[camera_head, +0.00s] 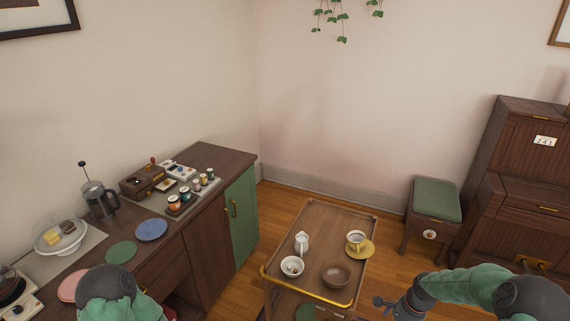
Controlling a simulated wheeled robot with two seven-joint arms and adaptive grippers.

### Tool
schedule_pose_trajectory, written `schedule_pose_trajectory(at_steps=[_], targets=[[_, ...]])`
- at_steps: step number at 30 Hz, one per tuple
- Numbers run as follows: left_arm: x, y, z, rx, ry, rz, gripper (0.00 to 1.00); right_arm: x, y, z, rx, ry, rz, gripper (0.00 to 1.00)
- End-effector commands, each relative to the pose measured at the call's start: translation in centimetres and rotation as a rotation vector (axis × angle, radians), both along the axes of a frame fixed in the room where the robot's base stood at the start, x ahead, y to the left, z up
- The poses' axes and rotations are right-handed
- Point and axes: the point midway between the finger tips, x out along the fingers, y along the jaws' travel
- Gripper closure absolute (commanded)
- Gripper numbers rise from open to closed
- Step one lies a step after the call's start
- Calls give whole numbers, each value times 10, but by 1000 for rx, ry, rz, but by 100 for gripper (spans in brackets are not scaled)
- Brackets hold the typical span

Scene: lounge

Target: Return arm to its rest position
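My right arm comes in from the lower right, its green and dark links bent toward the cart. My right gripper (384,303) is at its end, just right of the cart's near end. It looks empty, but it is too small and dark to tell whether its fingers are open. Of my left arm, only a green and dark part shows at the bottom left, over the cabinet's near edge. My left gripper is out of view.
The cabinet (229,157) carries a French press (99,201) and plates. A green stool (434,199) stands right.

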Motion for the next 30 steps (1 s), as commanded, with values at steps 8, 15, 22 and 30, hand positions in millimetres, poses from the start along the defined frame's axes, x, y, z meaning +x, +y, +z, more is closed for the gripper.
schedule_pose_trajectory(at_steps=[8, 15, 22, 30], targets=[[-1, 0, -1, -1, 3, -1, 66, -11, 71, -43, 63, -67, 250, 0], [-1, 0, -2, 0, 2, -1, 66, -56, 169, -90, 129, -173, 611, 0], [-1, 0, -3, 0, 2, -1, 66, -129, 246, -117, 144, -282, 994, 0], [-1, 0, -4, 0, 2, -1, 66, -161, 265, -120, 132, -319, 1147, 0]])
